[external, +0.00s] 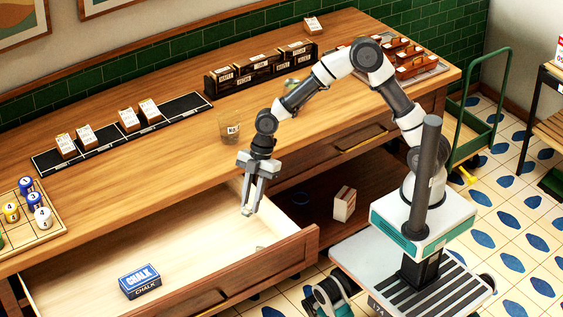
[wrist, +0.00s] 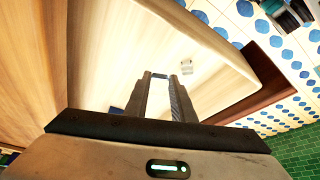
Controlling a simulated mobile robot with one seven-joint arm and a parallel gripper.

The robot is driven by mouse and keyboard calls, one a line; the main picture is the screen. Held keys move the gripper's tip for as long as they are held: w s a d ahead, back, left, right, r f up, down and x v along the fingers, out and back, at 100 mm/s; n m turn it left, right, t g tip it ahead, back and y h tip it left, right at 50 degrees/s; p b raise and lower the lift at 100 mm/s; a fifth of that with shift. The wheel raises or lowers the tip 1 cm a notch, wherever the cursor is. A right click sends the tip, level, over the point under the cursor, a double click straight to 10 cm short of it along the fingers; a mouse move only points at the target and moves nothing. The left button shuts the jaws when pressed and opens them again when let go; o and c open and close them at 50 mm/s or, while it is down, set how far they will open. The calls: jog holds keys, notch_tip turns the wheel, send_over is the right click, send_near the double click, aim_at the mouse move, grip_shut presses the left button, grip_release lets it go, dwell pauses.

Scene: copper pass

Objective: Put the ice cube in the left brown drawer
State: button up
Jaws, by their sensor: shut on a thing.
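My gripper (external: 248,211) points down over the open left brown drawer (external: 180,243), which has a pale wooden inside. In the wrist view my gripper (wrist: 160,77) has its fingertips close together around a small pale bluish piece, the ice cube (wrist: 160,76). The cube is hard to make out in the external view. The drawer (wrist: 110,70) lies below the fingers in the wrist view. A blue chalk box (external: 140,281) lies in the drawer near its front left. A small pale item (wrist: 187,66) also lies in the drawer, near the front wall.
A labelled glass (external: 230,127) stands on the counter (external: 190,160) behind my gripper. Black trays with small boxes (external: 128,120), a dark rack (external: 260,68) and numbered balls (external: 27,190) stand farther off. A second drawer (external: 350,143) is shut. A box (external: 344,203) sits on the lower shelf.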

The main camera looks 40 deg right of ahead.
notch_tip(320, 180, down, 10)
jog(key=b, duration=0.2)
jog(key=shift+f+b, duration=0.2)
jog(key=shift+b, duration=0.15)
jog(key=shift+f, duration=0.2)
jog(key=o, duration=1)
jog(key=shift+w+d+r, duration=0.1)
jog(key=shift+r, duration=0.5)
jog(key=p+v, duration=0.3)
jog(key=v, duration=0.8)
jog(key=shift+d+r, duration=0.1)
